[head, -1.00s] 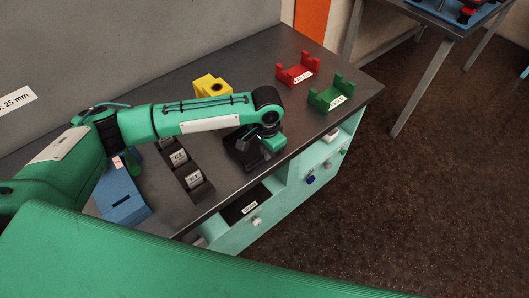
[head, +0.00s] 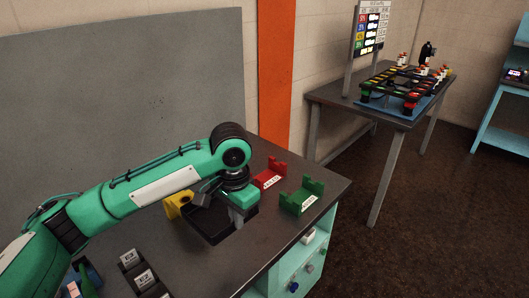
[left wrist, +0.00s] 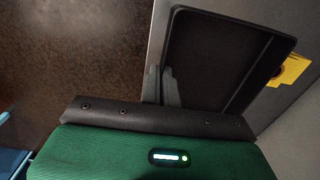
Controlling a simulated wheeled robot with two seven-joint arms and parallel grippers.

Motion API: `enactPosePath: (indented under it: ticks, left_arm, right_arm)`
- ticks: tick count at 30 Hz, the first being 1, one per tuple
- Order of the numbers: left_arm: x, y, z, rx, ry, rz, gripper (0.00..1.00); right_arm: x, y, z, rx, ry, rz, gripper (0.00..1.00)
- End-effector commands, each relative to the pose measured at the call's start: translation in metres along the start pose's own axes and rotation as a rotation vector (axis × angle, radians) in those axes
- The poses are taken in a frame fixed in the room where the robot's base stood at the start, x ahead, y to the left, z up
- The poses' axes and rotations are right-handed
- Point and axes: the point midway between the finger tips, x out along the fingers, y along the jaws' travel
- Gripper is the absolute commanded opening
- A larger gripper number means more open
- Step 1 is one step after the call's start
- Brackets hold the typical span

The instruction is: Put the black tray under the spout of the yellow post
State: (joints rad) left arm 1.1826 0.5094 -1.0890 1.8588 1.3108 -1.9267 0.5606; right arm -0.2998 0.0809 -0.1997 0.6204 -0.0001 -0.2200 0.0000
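The black tray (head: 212,230) is at the bench's right part, just in front of the yellow post (head: 176,206). My left gripper (head: 237,217) points down at the tray's right side and partly covers it. In the left wrist view the fingers (left wrist: 163,88) close on the near-left wall of the tray (left wrist: 222,62), whose inside looks empty. A yellow piece (left wrist: 290,70) shows beside the tray's far side there. My arm hides much of the post, so I cannot tell whether the tray is under the spout. My right gripper is out of view.
A red holder (head: 270,176) and a green holder (head: 303,196) stand right of the tray, near the bench edge. Small black labelled blocks (head: 143,276) stand at the lower left. A second table (head: 330,97) is beyond the floor at the right.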

Motion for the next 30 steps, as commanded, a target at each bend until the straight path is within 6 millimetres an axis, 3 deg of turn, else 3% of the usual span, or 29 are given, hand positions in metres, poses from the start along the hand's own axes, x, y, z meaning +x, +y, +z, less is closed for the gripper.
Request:
enactPosePath:
  ticks: [5,12,18,23,30]
  left_arm:
    - [0.008,-0.013,0.014,-0.101,0.002,-0.004,0.00]
    - [0.031,-0.043,0.057,-0.408,0.003,-0.007,0.00]
    - [0.044,-0.056,0.085,-0.598,0.001,-0.003,0.00]
    - [0.055,-0.056,0.097,-0.656,-0.003,0.000,0.00]
    - [0.091,-0.039,0.120,-0.661,-0.004,0.000,0.00]
  right_arm:
    - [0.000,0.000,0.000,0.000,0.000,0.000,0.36]
    - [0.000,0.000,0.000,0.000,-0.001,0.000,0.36]
    - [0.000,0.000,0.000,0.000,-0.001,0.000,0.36]
    - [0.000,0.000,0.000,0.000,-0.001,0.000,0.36]
    - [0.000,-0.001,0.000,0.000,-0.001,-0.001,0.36]
